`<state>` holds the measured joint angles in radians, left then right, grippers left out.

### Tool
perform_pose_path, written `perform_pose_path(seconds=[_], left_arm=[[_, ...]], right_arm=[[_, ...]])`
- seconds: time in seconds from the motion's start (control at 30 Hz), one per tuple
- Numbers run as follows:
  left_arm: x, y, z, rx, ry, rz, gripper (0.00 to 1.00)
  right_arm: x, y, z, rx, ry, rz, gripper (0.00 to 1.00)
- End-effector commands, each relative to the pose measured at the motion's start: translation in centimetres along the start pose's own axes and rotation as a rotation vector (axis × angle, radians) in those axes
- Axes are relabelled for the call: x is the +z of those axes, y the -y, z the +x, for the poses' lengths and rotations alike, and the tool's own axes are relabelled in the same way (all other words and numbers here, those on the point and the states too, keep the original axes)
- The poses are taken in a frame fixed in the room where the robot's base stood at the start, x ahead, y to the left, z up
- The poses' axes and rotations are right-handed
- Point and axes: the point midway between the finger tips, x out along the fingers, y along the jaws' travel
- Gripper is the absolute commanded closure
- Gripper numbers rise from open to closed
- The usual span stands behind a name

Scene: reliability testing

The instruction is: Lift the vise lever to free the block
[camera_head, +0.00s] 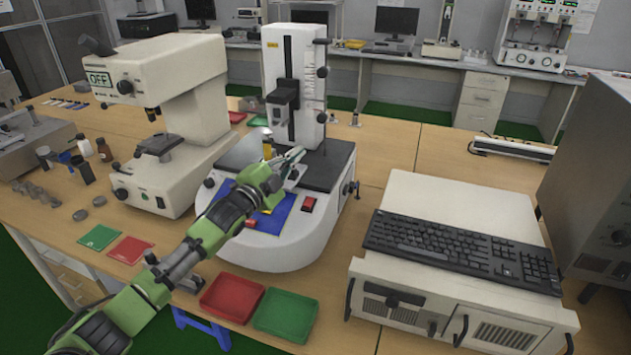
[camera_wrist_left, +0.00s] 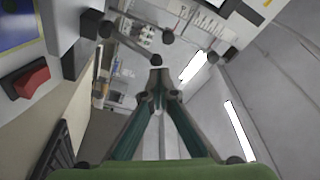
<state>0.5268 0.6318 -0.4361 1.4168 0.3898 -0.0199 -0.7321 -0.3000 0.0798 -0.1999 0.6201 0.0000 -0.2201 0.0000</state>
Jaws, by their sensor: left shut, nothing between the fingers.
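The white testing machine (camera_head: 290,85) stands on the wooden table with a dark work plate (camera_head: 325,165) and a blue panel (camera_head: 272,218) at its front. My left gripper (camera_head: 298,155) is over the work plate, in front of the column. In the left wrist view its fingers (camera_wrist_left: 158,82) meet at the tips, shut and empty. A thin upright piece with a yellow part (camera_head: 267,148) shows beside the gripper; I cannot tell if it is the vise lever. The vise and block are mostly hidden behind my gripper. My right gripper is not in view.
A microscope-like machine (camera_head: 165,80) stands left of the tester. A red tray (camera_head: 232,297) and a green tray (camera_head: 286,314) lie in front. A white case (camera_head: 460,215) bearing a black keyboard (camera_head: 455,248) is to the right. Black knobs (camera_wrist_left: 168,35) show near the fingertips in the wrist view.

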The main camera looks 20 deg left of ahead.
Motion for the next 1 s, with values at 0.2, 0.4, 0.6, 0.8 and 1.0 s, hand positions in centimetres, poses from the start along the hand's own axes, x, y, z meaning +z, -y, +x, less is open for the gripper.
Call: perform_pose_path(seconds=[0.2,0.4,0.6,0.8,1.0], left_arm=[[0.7,0.6,-0.2,-0.028,0.000,-0.119,1.00],[1.0,0.9,-0.2,-0.043,-0.001,-0.180,1.00],[1.2,1.0,-0.3,-0.048,-0.001,-0.201,1.00],[1.2,1.1,-0.3,-0.048,-0.001,-0.203,1.00],[1.2,1.1,-0.3,-0.048,-0.001,-0.202,1.00]], right_arm=[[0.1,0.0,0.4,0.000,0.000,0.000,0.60],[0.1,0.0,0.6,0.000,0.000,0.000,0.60],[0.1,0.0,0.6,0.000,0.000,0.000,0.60],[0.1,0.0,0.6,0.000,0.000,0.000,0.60],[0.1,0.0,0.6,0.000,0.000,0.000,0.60]])
